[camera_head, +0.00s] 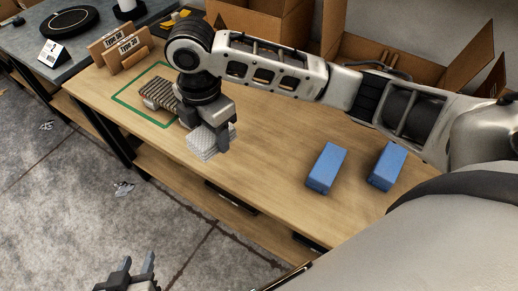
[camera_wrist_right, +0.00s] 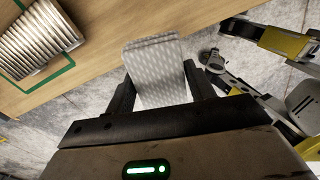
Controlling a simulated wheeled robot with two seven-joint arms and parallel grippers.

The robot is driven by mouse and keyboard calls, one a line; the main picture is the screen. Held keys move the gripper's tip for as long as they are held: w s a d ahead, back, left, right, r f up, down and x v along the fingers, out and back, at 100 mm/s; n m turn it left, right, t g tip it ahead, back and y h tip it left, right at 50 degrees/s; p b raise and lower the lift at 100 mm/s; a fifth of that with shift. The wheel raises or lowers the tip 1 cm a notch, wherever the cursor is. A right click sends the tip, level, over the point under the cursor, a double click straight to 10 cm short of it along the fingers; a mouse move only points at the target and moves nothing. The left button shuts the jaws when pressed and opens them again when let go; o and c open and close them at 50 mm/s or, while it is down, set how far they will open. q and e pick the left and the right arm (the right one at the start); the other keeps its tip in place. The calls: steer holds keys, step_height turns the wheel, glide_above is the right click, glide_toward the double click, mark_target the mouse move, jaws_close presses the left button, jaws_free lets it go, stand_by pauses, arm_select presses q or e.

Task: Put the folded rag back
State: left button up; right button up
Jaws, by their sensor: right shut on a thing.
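The folded rag (camera_head: 203,143) is light grey with a small pale pattern. My right gripper (camera_head: 212,138) is shut on it and holds it at the table's front edge in the head view. In the right wrist view the rag (camera_wrist_right: 155,65) sits between the two dark fingers, with floor visible behind it. A green rectangular outline (camera_head: 122,103) marks the wooden table to the left of the rag. A striped, ribbed bundle (camera_head: 160,93) lies inside the outline, partly hidden by my right wrist. My left gripper (camera_head: 137,266) is open and empty, low over the floor.
Two blue blocks (camera_head: 326,168) (camera_head: 387,166) stand on the right part of the wooden table (camera_head: 270,150). Wooden holders with labels (camera_head: 119,48) stand at its back left. Open cardboard boxes (camera_head: 400,40) are behind my right arm. A dark table (camera_head: 60,50) is at the far left.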

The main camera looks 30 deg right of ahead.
steer(key=shift+a+f+n, duration=0.4)
steer(key=shift+f+n, duration=0.15)
steer(key=shift+n, duration=0.45)
steer(key=w+d+f, duration=0.2)
steer(key=d+f, duration=0.2)
steer(key=d, duration=0.4)
glide_above(259, 146)
steer(key=a, duration=0.1)
steer(key=f, duration=0.4)
steer(key=shift+s+f, duration=0.2)
steer(key=shift+f, duration=0.15)
steer(key=shift+w+d+f, duration=0.1)
steer(key=shift+d+f, duration=0.15)
steer(key=shift+f, duration=0.1)
steer(key=shift+d+f+b, duration=0.2)
steer(key=shift+f+b, duration=0.1)
steer(key=shift+f, duration=1.5)
steer(key=o, duration=0.5)
steer(key=shift+f, duration=0.2)
steer(key=shift+c, duration=0.2)
steer(key=o, duration=0.4)
